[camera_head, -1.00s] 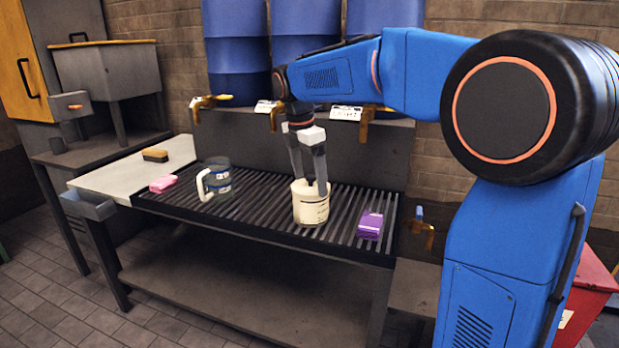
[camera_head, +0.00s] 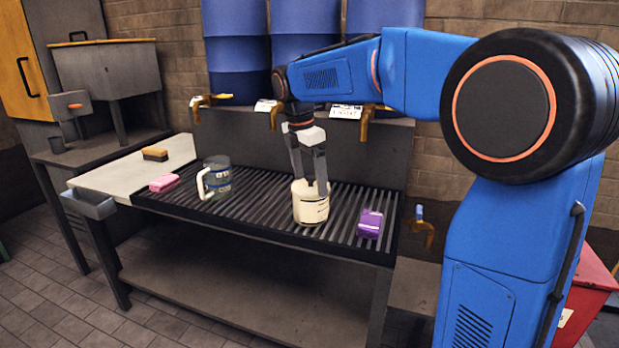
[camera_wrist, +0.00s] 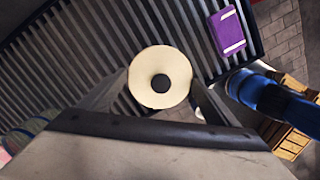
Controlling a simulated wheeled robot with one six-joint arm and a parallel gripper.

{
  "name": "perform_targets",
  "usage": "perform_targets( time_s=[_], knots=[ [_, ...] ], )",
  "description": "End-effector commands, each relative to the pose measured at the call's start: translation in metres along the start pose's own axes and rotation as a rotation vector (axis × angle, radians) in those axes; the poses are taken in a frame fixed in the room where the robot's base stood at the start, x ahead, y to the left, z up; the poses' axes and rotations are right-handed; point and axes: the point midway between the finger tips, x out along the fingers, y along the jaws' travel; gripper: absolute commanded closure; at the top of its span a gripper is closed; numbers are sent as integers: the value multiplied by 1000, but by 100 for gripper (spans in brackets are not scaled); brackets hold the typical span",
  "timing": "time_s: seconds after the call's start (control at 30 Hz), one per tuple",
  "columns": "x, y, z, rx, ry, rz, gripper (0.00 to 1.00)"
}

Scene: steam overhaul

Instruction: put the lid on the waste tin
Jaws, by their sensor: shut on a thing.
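The waste tin (camera_head: 311,213) is a cream cylinder with a printed label, standing upright on the slatted bench. My gripper (camera_head: 311,190) points down at its top, with a finger on each side. In the wrist view a round cream lid (camera_wrist: 148,90) with a dark round centre lies between my fingertips (camera_wrist: 160,84), and my gripper is shut on it. The lid covers the tin from above in that view. In the head view the lid and the tin's rim cannot be told apart, so I cannot tell whether the lid is fully seated.
A clear jug with a white handle (camera_head: 216,178) and a pink block (camera_head: 164,183) are to the left. A purple packet (camera_head: 370,224) lies close on the right. Brass taps (camera_head: 366,122) hang under blue drums behind. A red bin (camera_head: 592,290) stands at the far right.

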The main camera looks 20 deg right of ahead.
Motion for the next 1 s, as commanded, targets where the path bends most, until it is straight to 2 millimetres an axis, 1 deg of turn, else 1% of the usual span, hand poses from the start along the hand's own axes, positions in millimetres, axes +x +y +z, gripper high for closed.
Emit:
perform_targets(
  time_s=[0.47,0.5,0.53,0.87,1.0],
  knots=[
    [1,0,0,0,0,0,39],
    [1,0,0,0,0,0,7],
    [1,0,0,0,0,0,0],
    [1,0,0,0,0,0,0],
    [-2,0,0,0,0,1,0]
  ],
)
